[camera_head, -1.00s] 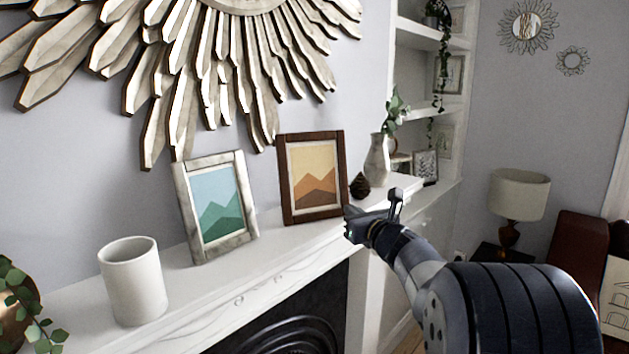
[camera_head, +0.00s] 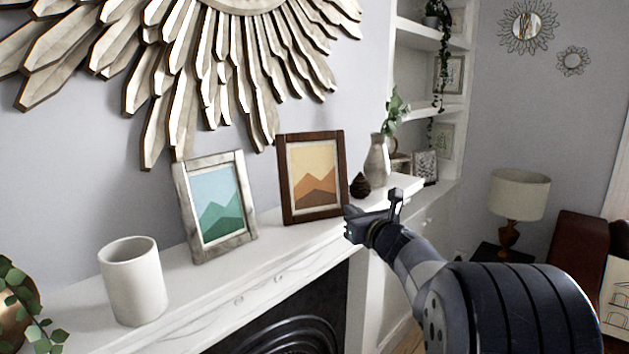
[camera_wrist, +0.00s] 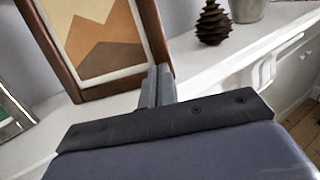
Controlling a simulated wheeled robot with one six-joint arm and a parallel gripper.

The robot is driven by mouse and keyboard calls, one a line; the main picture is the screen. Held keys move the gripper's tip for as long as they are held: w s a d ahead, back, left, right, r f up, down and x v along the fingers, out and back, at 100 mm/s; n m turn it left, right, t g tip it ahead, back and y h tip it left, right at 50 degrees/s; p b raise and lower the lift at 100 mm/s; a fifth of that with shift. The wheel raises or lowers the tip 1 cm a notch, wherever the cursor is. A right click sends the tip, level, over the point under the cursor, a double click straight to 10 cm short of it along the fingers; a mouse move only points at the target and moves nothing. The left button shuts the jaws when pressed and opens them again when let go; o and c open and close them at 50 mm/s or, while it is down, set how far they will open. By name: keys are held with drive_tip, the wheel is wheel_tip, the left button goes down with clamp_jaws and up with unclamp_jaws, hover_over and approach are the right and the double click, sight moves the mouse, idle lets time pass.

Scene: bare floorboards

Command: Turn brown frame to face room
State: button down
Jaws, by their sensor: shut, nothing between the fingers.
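The brown frame (camera_head: 342,172) stands upright on the white mantel, holding an orange mountain picture. It also fills the upper left of the wrist view (camera_wrist: 158,40). My gripper (camera_head: 350,218) is at the frame's lower right corner, at the front of the mantel. In the wrist view my gripper's fingers (camera_wrist: 158,85) are together, with nothing visible between them. Their tips are close to the frame's lower right edge; I cannot tell whether they touch it.
A whitish frame (camera_head: 252,205) with a green mountain picture stands to the left. Farther left is a white cylinder vase (camera_head: 135,285). A pinecone (camera_head: 360,186) and grey vase (camera_head: 377,160) stand just right of the brown frame. The mantel (camera_head: 235,275) has clear room in front of the frames.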

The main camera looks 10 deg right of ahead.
sight(340, 202)
drive_tip(key=shift+w+a, duration=0.15)
drive_tip(key=shift+w, duration=1.05)
drive_tip(key=shift+w+a, duration=0.2)
drive_tip(key=shift+w, duration=1)
drive_tip(key=shift+w+a, duration=0.15)
drive_tip(key=shift+w, duration=1.05)
drive_tip(key=shift+s+f+b, duration=0.1)
drive_tip(key=shift+s+b, duration=0.1)
drive_tip(key=shift+b, duration=0.1)
drive_tip(key=s+d+b, duration=0.1)
drive_tip(key=s+b, duration=0.3)
drive_tip(key=s, duration=0.8)
drive_tip(key=shift+s+d, duration=0.2)
drive_tip(key=shift+d, duration=0.2)
drive_tip(key=shift+w, duration=0.15)
drive_tip(key=w+p, duration=0.1)
drive_tip(key=w, duration=0.3)
drive_tip(key=w+a+p, duration=0.1)
drive_tip(key=w+p, duration=0.1)
drive_tip(key=w, duration=0.2)
drive_tip(key=w+a+p, duration=0.1)
drive_tip(key=w, duration=0.3)
drive_tip(key=shift+w, duration=0.25)
drive_tip(key=shift+d, duration=0.1)
